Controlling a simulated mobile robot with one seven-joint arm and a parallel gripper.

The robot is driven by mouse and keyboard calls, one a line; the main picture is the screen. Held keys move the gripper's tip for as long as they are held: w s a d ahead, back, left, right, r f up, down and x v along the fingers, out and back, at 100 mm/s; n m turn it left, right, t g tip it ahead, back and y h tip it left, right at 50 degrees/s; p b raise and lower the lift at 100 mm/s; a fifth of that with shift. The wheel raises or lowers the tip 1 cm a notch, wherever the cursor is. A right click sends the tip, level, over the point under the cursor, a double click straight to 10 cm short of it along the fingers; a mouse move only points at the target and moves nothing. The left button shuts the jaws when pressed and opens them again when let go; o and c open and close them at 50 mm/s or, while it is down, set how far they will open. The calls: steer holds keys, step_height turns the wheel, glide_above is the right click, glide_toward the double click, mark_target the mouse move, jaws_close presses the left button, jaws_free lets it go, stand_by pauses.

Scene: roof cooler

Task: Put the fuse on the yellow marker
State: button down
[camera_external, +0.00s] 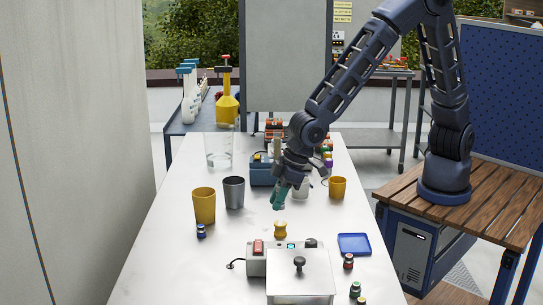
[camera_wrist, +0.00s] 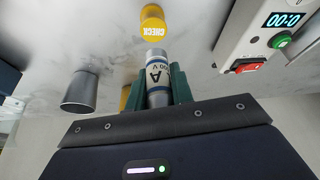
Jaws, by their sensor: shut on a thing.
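My gripper (camera_external: 278,203) hangs low over the white table (camera_external: 172,259), pointing down. In the wrist view its green fingers (camera_wrist: 157,90) are shut on the fuse (camera_wrist: 156,75), a silver and white cylinder with a blue band and a black "A". The fuse is hard to make out in the external view. The yellow marker (camera_external: 280,229), a short round piece, stands just below my gripper in the external view. In the wrist view the marker (camera_wrist: 151,17) reads "CHECK" and lies beyond the fuse's far end. A gap shows between fuse and marker.
A grey box with a display and switch (camera_external: 257,250) stands in front of the marker; its red switch (camera_wrist: 249,66) shows in the wrist view. A yellow cup (camera_external: 204,206) and grey cup (camera_external: 234,193) stand left. A blue tray (camera_external: 354,244) lies right. The left front is clear.

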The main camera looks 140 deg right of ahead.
mark_target(277, 224)
steer(key=shift+f, duration=2.15)
steer(key=shift+f, duration=0.1)
steer(key=c, duration=1.2)
jaws_free()
steer(key=shift+c, duration=0.2)
steer(key=shift+o, duration=0.2)
steer(key=s+a+r+n+y, duration=0.1)
steer(key=s+a+r, duration=0.45)
steer(key=r, duration=0.45)
steer(key=s+a+r+n+y, duration=0.1)
steer(key=s+a+r, duration=0.4)
steer(key=r, duration=0.5)
steer(key=s+a+r+n, duration=0.1)
steer(key=s+a+r, duration=0.2)
steer(key=s, duration=0.6)
steer(key=s+a+r+n, duration=0.2)
steer(key=s+a+r, duration=0.1)
steer(key=s, duration=0.6)
steer(key=s+a+r+n, duration=0.1)
steer(key=s+a+r, duration=0.2)
steer(key=s, duration=0.6)
steer(key=shift+s+a+n+t+y, duration=0.3)
steer(key=shift+a+n+t, duration=0.1)
steer(key=shift+a, duration=0.8)
